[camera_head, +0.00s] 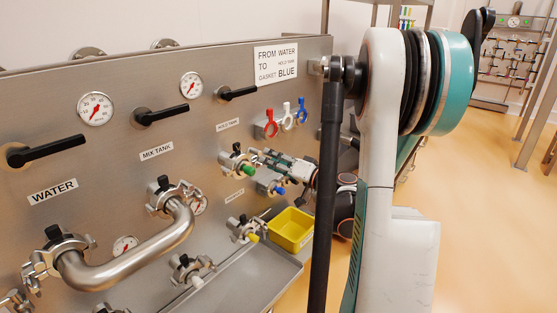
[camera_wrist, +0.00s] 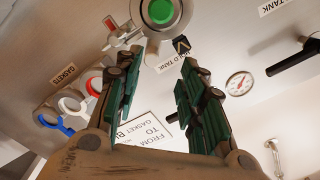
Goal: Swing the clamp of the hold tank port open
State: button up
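The hold tank port (camera_head: 237,164), with a green plug (camera_head: 248,168), is on the steel panel below the HOLD TANK label. Its metal clamp (camera_head: 228,158) sits around it, with a black knob on top. In the wrist view the green plug (camera_wrist: 161,12) and metal port are at the top edge, partly cut off. A black knob (camera_wrist: 182,44) shows just beyond the right fingertip. My gripper (camera_head: 264,157) is right of the port in the head view. In the wrist view my gripper (camera_wrist: 163,58) has its green-padded fingers apart, nothing between them. Whether they touch the clamp is unclear.
Red, white and blue gaskets (camera_head: 286,119) hang above my gripper. A blue-plugged port (camera_head: 276,190) is close below it. A yellow bin (camera_head: 291,230) stands on the tray (camera_head: 240,282). A bent pipe (camera_head: 135,258) projects from the panel at left.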

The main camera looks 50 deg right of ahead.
aim_at(260, 154)
jog(key=w, duration=0.7)
jog(key=shift+w+d+f, duration=0.1)
jog(key=shift+d+f, duration=0.05)
jog(key=shift+d, duration=0.15)
jog(key=shift+w, duration=0.55)
jog(key=shift+a+r, duration=0.1)
jog(key=shift+r, duration=0.1)
jog(key=c, duration=0.7)
jog(key=shift+o, duration=0.2)
